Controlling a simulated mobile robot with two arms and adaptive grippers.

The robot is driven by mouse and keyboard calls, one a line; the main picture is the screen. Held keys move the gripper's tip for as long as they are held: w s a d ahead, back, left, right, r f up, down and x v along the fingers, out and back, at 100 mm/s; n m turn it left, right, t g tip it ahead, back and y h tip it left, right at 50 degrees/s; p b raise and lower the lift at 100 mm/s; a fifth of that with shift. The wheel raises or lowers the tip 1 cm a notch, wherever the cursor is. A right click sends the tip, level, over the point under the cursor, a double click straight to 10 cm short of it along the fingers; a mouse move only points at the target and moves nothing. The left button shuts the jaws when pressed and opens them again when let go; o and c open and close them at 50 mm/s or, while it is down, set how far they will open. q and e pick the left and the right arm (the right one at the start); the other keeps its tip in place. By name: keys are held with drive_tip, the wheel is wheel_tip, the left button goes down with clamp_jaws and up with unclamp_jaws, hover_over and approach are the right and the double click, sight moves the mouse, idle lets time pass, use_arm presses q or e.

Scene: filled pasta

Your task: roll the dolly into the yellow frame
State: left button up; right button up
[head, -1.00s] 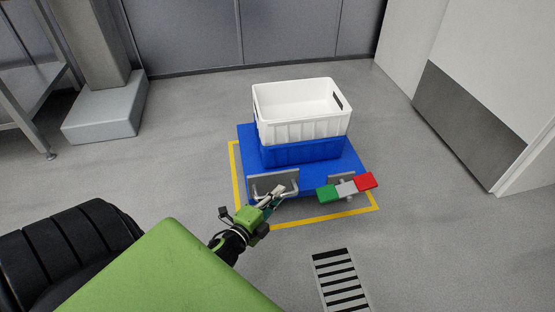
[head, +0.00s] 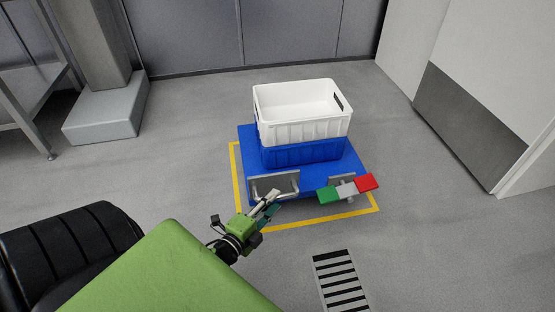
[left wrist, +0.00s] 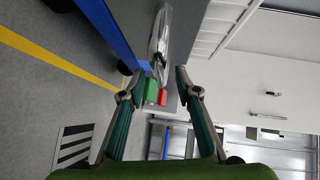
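The blue dolly (head: 350,165) stands on the floor over the area of the yellow frame (head: 312,220). Yellow tape shows along its left, front and front right sides; the back part is hidden behind the dolly and its load. A grey bar handle (head: 285,195) is on the dolly's front left; it also shows in the left wrist view (left wrist: 160,45). My left gripper (head: 270,204) is open and empty just in front of the handle. In the left wrist view its fingers (left wrist: 157,90) are spread, with the handle beyond the tips. My right gripper is out of view.
A blue crate (head: 305,153) with an empty white crate (head: 300,131) on it rides on the dolly. A green, grey and red pedal (head: 346,189) sticks out at its front right. A floor grating (head: 341,282) lies in front. Walls and a grey plinth (head: 106,112) stand behind.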

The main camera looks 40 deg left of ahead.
use_arm(q)
drive_tip(key=s+r, duration=0.1)
drive_tip(key=s, duration=0.7)
drive_tip(key=shift+s+d+r, duration=0.15)
drive_tip(key=shift+s+d, duration=0.15)
